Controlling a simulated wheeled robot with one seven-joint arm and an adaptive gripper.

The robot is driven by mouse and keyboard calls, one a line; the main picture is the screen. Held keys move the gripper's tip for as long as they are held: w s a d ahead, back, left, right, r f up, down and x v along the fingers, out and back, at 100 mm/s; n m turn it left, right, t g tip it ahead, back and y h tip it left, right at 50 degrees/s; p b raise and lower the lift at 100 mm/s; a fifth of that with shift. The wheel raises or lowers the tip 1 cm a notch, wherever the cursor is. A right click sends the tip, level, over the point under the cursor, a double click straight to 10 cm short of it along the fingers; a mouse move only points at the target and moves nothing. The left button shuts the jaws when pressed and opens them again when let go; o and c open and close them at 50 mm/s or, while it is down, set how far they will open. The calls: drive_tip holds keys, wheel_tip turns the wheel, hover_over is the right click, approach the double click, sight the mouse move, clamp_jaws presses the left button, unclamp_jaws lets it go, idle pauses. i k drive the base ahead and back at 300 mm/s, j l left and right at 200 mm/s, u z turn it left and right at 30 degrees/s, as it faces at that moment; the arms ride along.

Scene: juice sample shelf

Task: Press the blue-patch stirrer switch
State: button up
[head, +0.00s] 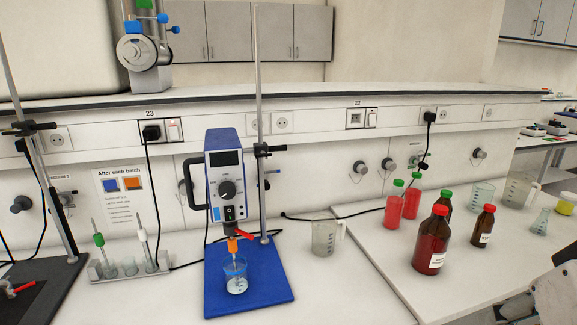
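The overhead stirrer (226,165) stands on a blue base plate (270,291) left of the middle of the bench. It has a blue housing, a dark display and a round black knob (227,188). A small dark part that may be a switch (229,212) sits below the knob; its setting is too small to tell. An orange part and a shaft run down into a small beaker (236,277) on the plate. My gripper's fingertips are not in view; a white and dark part of my arm shows at lower right.
A sign (124,208) with blue and orange squares hangs left of the stirrer, above a rack of tubes (128,268). An empty jug (326,236) and several bottles stand to the right. A wall socket with a switch (173,130) is behind. The front middle bench is clear.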

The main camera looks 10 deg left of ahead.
sight(229, 212)
drive_tip(key=k+j+u, duration=0.15)
drive_tip(key=u, duration=0.3)
drive_tip(key=k+j+u, duration=0.1)
drive_tip(key=j+u, duration=0.3)
